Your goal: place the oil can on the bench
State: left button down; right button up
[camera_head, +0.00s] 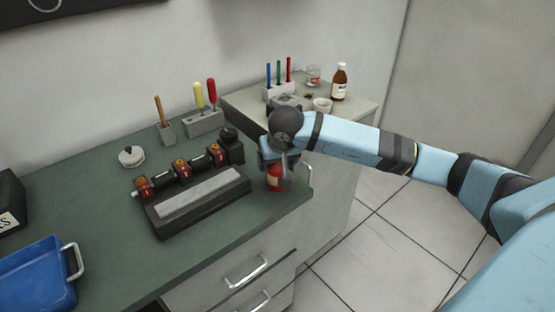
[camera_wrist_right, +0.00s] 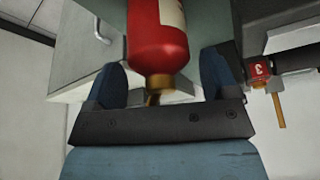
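The oil can (camera_head: 274,181) is red with a pale label and stands upright at the right front end of the green bench top (camera_head: 225,232). Whether its base touches the bench is hard to tell. My right gripper (camera_head: 279,161) is over the can's top and hides part of it. In the right wrist view the red can (camera_wrist_right: 158,40) has a brass-coloured neck between the two dark blue fingers (camera_wrist_right: 165,78). The fingers stand apart with gaps beside the neck, so the gripper looks open. My left gripper is not in view.
A dark machine (camera_head: 200,199) with numbered red rollers lies left of the can. A blue tray (camera_head: 37,277), a white round item (camera_head: 131,156) and tool holders (camera_head: 205,123) are on the bench. A paler cabinet (camera_head: 362,112) with a brown bottle (camera_head: 340,82) stands behind.

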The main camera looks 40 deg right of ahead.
jog(key=shift+r, duration=0.45)
jog(key=v, duration=1.1)
jog(key=shift+s+r, duration=0.2)
jog(key=shift+s, duration=0.05)
jog(key=shift+a, duration=0.1)
